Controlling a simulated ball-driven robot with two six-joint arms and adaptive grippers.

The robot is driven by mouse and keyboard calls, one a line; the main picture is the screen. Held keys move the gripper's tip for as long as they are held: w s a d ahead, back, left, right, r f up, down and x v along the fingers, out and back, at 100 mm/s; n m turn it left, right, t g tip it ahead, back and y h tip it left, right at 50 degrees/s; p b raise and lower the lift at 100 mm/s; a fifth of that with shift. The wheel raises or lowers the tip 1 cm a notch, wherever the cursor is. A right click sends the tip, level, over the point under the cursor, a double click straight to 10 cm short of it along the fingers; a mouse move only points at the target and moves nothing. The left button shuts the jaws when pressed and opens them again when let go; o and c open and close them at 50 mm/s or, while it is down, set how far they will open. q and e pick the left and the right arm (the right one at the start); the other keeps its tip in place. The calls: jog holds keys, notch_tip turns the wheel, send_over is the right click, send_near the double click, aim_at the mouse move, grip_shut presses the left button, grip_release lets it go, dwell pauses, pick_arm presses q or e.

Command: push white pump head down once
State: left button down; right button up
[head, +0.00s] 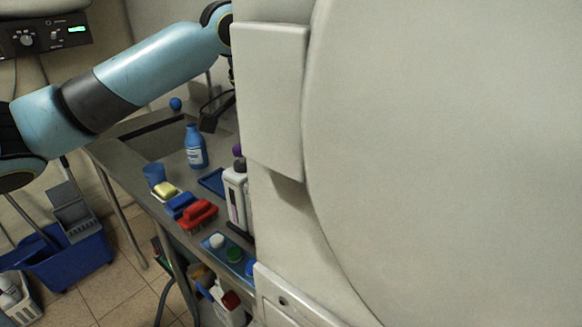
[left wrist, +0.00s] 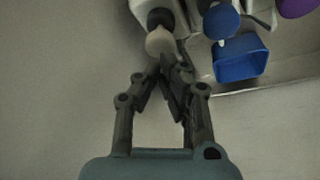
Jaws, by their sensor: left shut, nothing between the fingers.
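In the left wrist view a white pump head (left wrist: 160,42), rounded and cream-toned, sits above a dark collar (left wrist: 160,18) on a white bottle (left wrist: 141,6). My left gripper (left wrist: 166,66) is shut and empty, with its fingertips right at the near edge of the pump head. I cannot tell whether they touch it. In the head view my left arm reaches in from the left, and its gripper is hidden behind a large pale panel. I cannot make out the pump head there. My right gripper is in neither view.
The pale panel (head: 272,95) blocks much of the head view. On the steel counter stand a blue bottle (head: 195,150), a blue cup (head: 154,174), a red brush (head: 197,215) and a white container (head: 237,200). A blue bin (left wrist: 240,60) is right of the pump bottle in the wrist view.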

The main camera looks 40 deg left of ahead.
pick_arm(q)
jog(key=shift+f, duration=0.15)
jog(key=shift+f+b, duration=0.65)
jog(key=shift+f, duration=0.85)
jog(key=shift+r+p, duration=1.6)
jog(key=shift+p, duration=0.55)
jog(key=shift+r, duration=0.1)
